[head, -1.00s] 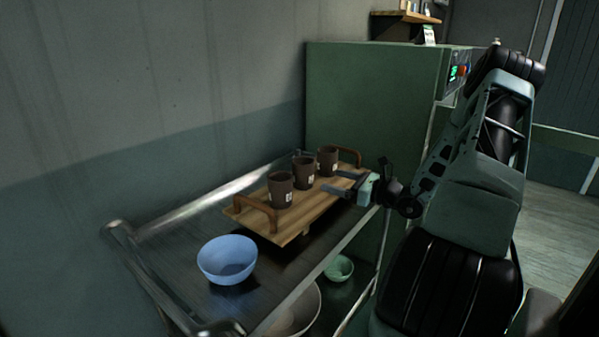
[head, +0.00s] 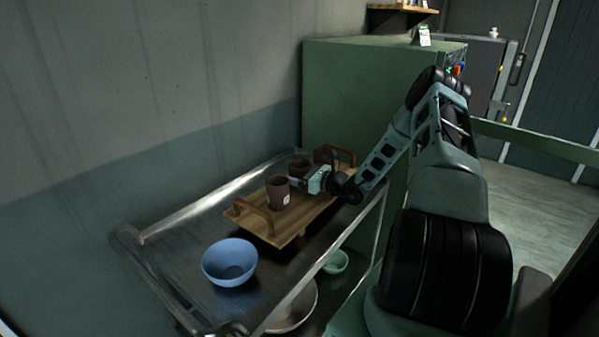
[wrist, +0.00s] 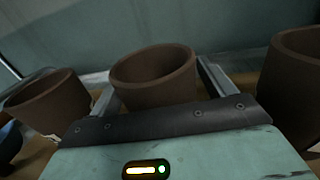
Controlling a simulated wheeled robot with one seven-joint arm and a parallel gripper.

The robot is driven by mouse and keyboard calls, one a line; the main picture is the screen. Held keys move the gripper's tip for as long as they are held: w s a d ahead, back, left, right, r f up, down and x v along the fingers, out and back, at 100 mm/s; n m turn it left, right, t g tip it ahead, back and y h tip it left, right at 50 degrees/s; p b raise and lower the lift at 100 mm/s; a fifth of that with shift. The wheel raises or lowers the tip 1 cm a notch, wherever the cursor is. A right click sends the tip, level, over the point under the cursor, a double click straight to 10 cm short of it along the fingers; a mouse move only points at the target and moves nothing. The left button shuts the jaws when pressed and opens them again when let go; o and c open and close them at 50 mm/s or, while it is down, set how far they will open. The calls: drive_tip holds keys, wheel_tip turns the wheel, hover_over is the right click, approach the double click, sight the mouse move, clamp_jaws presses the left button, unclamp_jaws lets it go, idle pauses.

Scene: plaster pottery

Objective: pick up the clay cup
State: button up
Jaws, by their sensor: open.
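Three brown clay cups stand in a row on a wooden tray (head: 262,226) with two brown handles. The near cup (head: 279,192) is clear in the head view, with a small white label. The middle cup (head: 298,168) is partly behind my gripper (head: 303,182), and the far cup (head: 323,154) is partly hidden too. In the wrist view, the middle cup (wrist: 155,77) stands between the two open fingers of my gripper (wrist: 160,80). The other cups show at the left (wrist: 48,100) and right (wrist: 293,88), outside the fingers. Finger contact with the middle cup cannot be told.
The tray rests on a metal cart (head: 183,250) with a raised rail. A blue bowl (head: 230,263) stands at its near end. A green bowl (head: 335,262) and a pale bowl (head: 294,308) sit on a lower shelf. A green cabinet (head: 350,100) stands behind.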

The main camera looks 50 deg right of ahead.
drive_tip(key=shift+w, duration=0.15)
drive_tip(key=c, duration=1.2)
drive_tip(key=shift+r, duration=0.15)
